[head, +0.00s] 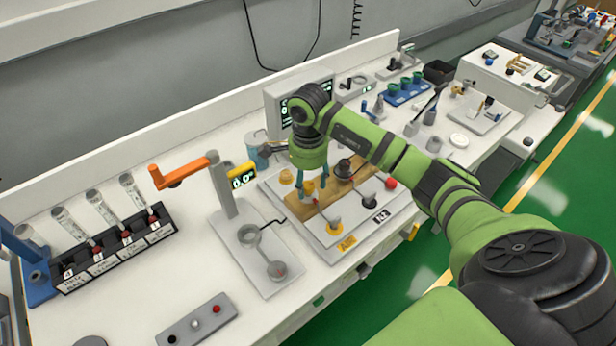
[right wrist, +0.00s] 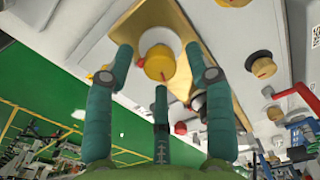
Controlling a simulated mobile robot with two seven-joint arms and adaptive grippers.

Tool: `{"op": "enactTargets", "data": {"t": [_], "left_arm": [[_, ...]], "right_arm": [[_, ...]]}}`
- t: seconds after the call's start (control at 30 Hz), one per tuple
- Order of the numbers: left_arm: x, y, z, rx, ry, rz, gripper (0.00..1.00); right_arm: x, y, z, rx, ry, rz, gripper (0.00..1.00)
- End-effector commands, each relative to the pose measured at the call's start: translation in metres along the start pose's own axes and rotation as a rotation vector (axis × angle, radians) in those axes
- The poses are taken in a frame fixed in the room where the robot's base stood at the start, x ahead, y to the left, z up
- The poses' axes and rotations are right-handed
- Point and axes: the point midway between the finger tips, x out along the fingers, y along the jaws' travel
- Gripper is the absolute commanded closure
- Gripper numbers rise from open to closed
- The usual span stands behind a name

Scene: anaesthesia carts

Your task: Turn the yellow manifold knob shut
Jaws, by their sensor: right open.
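The yellow manifold knob (right wrist: 158,64) shows in the right wrist view, with a red mark on its face. It sits on a round white disc on the brass plate (right wrist: 150,22). My right gripper (right wrist: 160,75) is open, with its teal fingers spread around the knob and no clear contact visible. In the head view my right gripper (head: 313,188) points down over the left part of the brass plate, and its fingers largely hide the knob. My left gripper is not in view.
A black knob (head: 343,167) stands on the same plate, and a red ball lever (head: 390,183) is to its right. A display (head: 300,104) stands behind. An orange-handled stand (head: 180,171) and a tube rack (head: 118,247) are to the left.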

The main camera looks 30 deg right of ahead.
Motion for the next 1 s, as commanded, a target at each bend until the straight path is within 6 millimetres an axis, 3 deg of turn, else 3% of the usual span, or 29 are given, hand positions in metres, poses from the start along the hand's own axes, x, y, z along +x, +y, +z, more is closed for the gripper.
{"op": "enactTargets", "data": {"t": [0.27, 0.3, 0.4, 0.43, 0.77, 1.0], "left_arm": [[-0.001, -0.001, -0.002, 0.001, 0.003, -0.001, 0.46], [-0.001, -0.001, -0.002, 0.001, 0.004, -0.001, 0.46], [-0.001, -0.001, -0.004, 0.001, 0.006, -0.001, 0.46], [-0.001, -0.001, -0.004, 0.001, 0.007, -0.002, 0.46], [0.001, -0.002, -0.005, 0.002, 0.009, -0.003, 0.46], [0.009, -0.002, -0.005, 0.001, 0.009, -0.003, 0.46]], "right_arm": [[0.003, 0.000, 0.000, 0.000, 0.000, 0.000, 0.46], [0.003, 0.000, 0.000, 0.000, 0.000, 0.000, 0.54], [0.003, 0.000, 0.000, 0.000, -0.001, -0.001, 0.94], [0.003, 0.000, 0.000, 0.000, -0.001, -0.001, 1.00], [0.004, 0.000, 0.000, 0.016, -0.001, 0.000, 1.00], [0.005, 0.000, 0.001, 0.118, -0.001, 0.001, 1.00]]}}
